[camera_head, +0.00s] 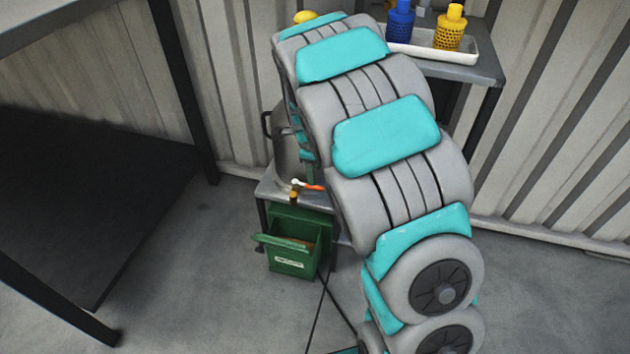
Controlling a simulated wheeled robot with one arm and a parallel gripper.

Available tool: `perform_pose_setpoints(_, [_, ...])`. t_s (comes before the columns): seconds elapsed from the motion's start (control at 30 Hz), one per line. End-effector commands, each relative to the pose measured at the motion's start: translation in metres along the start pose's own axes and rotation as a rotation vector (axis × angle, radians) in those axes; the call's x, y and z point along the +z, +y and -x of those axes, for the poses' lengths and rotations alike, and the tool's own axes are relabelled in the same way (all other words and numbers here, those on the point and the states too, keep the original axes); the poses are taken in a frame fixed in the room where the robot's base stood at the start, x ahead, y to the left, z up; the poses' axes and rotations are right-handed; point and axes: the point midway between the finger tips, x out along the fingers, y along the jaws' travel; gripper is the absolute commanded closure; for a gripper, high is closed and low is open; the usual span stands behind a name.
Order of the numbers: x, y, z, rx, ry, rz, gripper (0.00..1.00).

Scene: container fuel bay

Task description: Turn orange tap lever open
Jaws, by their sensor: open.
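The orange tap lever (313,187) is small in view, low on the front of a grey metal drum (284,160). It lies roughly level, its right end close to the edge of my arm. A small brass-coloured tap spout (293,198) hangs below it, with a small pale piece at the lever's left end. My large grey and teal arm arches over from the lower right and covers much of the drum. Its far end drops down beside the drum, close above the lever. My gripper's fingers cannot be made out; the arm hides that spot.
The drum stands on a low grey stand (268,190). A green open-topped bin (291,262) with a label sits below the tap. A dark shelf unit (90,200) is at left. A white tray (425,50) with blue and yellow bottles is at upper right. Floor at lower left is clear.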

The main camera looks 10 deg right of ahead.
Motion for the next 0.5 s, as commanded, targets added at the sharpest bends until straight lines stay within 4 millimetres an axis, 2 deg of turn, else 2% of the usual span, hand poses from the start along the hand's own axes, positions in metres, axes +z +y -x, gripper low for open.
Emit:
perform_pose_setpoints(0.3, [-0.001,0.002,-0.047,0.006,0.003,0.002,0.47])
perform_pose_setpoints(0.5, [0.0,0.001,-0.063,0.0,0.0,0.001,0.47])
